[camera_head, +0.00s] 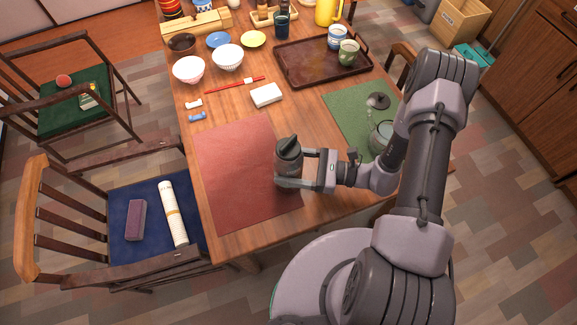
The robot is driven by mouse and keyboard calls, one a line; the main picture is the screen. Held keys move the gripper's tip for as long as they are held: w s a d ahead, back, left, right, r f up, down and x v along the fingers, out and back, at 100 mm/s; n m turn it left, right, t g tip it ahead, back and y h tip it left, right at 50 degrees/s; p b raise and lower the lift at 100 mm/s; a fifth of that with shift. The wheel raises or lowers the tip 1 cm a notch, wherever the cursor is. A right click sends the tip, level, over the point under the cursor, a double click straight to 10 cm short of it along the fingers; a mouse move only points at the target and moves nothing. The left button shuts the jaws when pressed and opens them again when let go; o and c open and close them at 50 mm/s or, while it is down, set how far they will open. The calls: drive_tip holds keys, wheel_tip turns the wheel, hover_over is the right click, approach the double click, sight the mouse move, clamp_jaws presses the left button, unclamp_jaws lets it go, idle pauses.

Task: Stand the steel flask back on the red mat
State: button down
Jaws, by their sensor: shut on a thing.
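The steel flask (288,152) is dark grey with a dark lid and stands upright at the right side of the red mat (235,175). My gripper (283,167) reaches in from the right and is shut on the flask, one finger on each side of its body. The flask's lower part is partly hidden by a finger. I cannot tell whether its base touches the mat or is held just above it.
A green mat (346,109) with a glass teapot (381,137) lies to the right, close to my arm. A white box (266,95), chopsticks (236,85), bowls (189,70) and a brown tray (300,76) are farther back. The red mat's left part is clear.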

drive_tip(key=shift+c, duration=1)
unclamp_jaws()
drive_tip(key=shift+f, duration=0.1)
